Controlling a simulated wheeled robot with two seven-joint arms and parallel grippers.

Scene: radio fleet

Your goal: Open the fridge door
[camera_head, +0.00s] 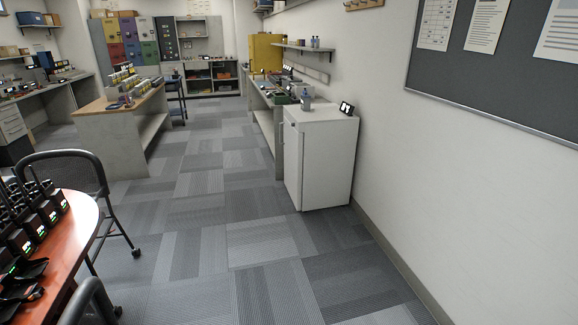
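A small white fridge (328,165) stands on the carpet against the right wall, at the end of a long counter. Its door (292,165) faces left, towards the aisle, and looks shut. A bottle and a small dark-screened device stand on its top. Neither of my grippers is in view.
A red-brown table (62,250) with several radios is at the near left, with a dark chair (70,180) beside it. A wood-topped island (120,115) stands further back. The carpet aisle (225,200) between the island and the fridge is clear. A grey board hangs on the right wall.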

